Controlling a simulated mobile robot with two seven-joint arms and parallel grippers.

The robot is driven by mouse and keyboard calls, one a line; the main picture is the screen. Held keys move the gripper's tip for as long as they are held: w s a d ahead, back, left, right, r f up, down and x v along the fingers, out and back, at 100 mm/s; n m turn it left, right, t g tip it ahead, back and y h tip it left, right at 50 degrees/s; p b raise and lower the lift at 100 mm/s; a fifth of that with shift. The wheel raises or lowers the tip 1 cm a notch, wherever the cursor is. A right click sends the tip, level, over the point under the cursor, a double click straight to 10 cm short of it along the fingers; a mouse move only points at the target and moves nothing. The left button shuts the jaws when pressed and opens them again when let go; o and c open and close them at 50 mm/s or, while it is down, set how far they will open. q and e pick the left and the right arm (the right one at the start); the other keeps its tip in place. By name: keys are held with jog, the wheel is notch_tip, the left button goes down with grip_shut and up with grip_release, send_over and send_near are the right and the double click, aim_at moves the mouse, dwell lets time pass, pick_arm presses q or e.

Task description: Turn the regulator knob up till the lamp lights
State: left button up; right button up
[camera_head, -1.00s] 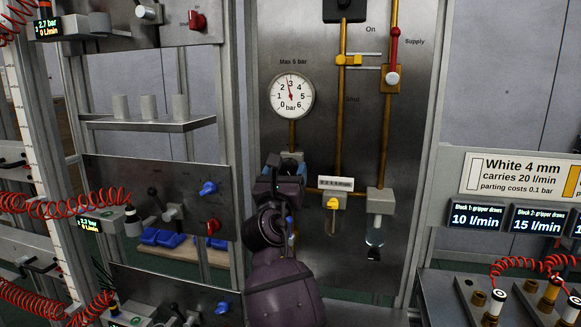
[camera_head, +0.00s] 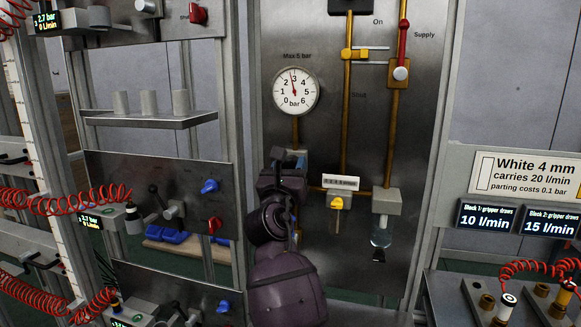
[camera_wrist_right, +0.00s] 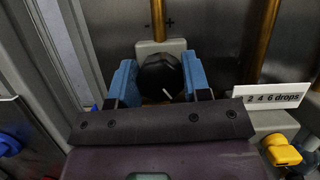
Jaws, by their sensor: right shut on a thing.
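The black regulator knob (camera_wrist_right: 161,78) with a white pointer mark shows in the right wrist view, below plus and minus signs on the panel. My right gripper (camera_wrist_right: 160,85) is shut on it, with a blue finger at each side. In the head view my right gripper (camera_head: 285,165) sits below the round pressure gauge (camera_head: 296,91) and hides the knob. The gauge needle points near 3 bar. I cannot make out a lit lamp. My left gripper is not in view.
Right of the gripper are a drop-scale label (camera_head: 341,182), a yellow knob (camera_head: 337,203) and a glass bowl (camera_head: 381,235). A red-handled supply valve (camera_head: 403,42) is above. A rack with coiled red hoses (camera_head: 68,200) stands at the left.

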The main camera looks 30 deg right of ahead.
jog(key=shift+c, duration=0.6)
jog(key=shift+m+g+h, duration=0.7)
jog(key=shift+m+g, duration=0.2)
jog(key=shift+m, duration=1.2)
jog(key=o, duration=0.9)
jog(key=shift+f, duration=0.1)
